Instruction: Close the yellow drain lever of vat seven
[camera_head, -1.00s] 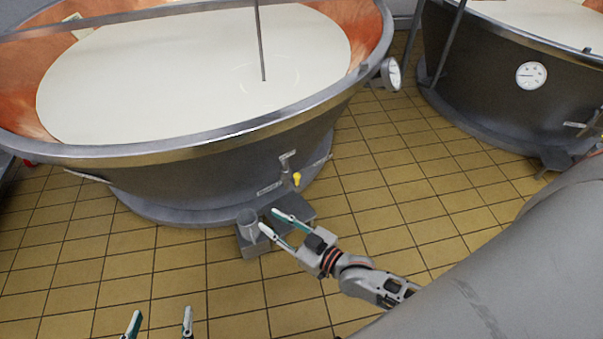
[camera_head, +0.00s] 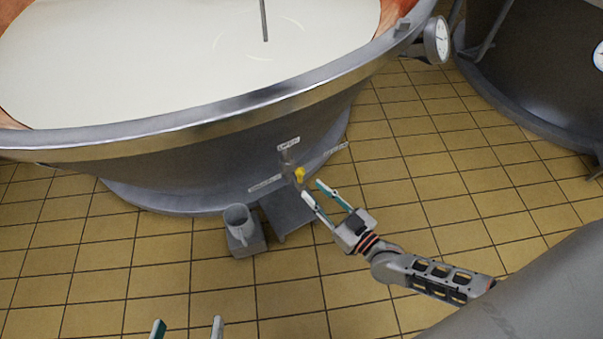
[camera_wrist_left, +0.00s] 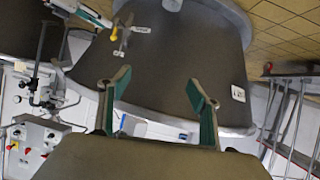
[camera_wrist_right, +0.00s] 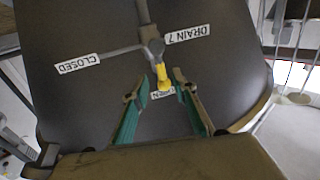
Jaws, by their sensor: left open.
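The yellow-tipped drain lever (camera_head: 300,174) sits low on the near vat (camera_head: 200,160). In the right wrist view the yellow grip (camera_wrist_right: 163,76) points at the partly hidden OPEN label (camera_wrist_right: 162,95). The CLOSED label (camera_wrist_right: 78,63) is to the left, and the DRAIN 7 label (camera_wrist_right: 187,35) is at the upper right. My right gripper (camera_head: 313,189) is open and empty, just right of and below the lever; its fingers (camera_wrist_right: 160,81) appear on either side of the grip's end. My left gripper (camera_head: 188,324) is open and empty at the bottom edge. The lever also shows in the left wrist view (camera_wrist_left: 114,34).
A grey mug-like vessel (camera_head: 238,222) stands on a small block under the drain, beside a grey metal step (camera_head: 287,212). A second vat (camera_head: 525,75) with a gauge stands at the right. Yellow tiled floor (camera_head: 420,165) lies open between the vats.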

